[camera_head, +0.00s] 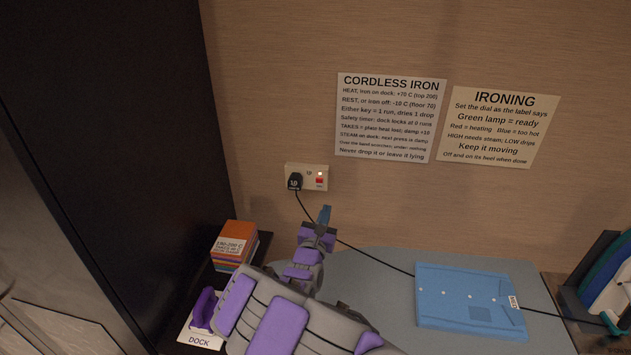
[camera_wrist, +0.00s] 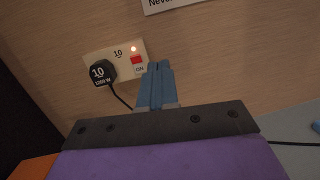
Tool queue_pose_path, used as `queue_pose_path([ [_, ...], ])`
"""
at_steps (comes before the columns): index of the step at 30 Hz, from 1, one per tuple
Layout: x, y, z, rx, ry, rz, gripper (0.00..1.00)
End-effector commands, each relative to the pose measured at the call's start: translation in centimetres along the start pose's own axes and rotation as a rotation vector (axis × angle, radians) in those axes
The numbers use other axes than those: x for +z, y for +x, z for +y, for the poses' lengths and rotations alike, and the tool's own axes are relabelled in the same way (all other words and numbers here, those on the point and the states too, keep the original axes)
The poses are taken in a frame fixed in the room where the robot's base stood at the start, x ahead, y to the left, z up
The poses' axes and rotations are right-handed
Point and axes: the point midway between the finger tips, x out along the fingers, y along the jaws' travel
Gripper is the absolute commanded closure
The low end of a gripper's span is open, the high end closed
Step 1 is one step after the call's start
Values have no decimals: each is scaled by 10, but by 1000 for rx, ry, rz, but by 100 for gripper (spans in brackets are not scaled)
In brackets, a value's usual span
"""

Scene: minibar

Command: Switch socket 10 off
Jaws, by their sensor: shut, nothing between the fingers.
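Socket 10 (camera_head: 307,177) is a cream wall plate with a black plug (camera_head: 294,181) in its left side. In the wrist view the socket plate (camera_wrist: 117,60) shows the number 10, a lit orange lamp (camera_wrist: 133,49) and a red switch (camera_wrist: 137,60) with "ON" below it. The plug there (camera_wrist: 102,73) is marked 10 and 1200 W. My gripper (camera_head: 325,210) is shut and empty, below and slightly right of the socket in the head view. In the wrist view its blue fingertips (camera_wrist: 158,66) are just right of the red switch; whether they touch the plate I cannot tell.
An orange-topped stack (camera_head: 235,240) and a purple dock (camera_head: 203,308) stand left. Two signs (camera_head: 390,117) hang above right.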

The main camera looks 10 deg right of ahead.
Motion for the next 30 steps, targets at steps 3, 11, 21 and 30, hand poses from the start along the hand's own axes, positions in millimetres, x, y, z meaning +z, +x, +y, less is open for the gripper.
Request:
queue_pose_path([
  [3,-24,-10,24,82,-30,38,100],
  [11,-38,-16,36,129,-44,62,100],
  [21,-39,-11,40,126,-45,61,100],
  [30,-42,38,42,121,-38,58,100],
])
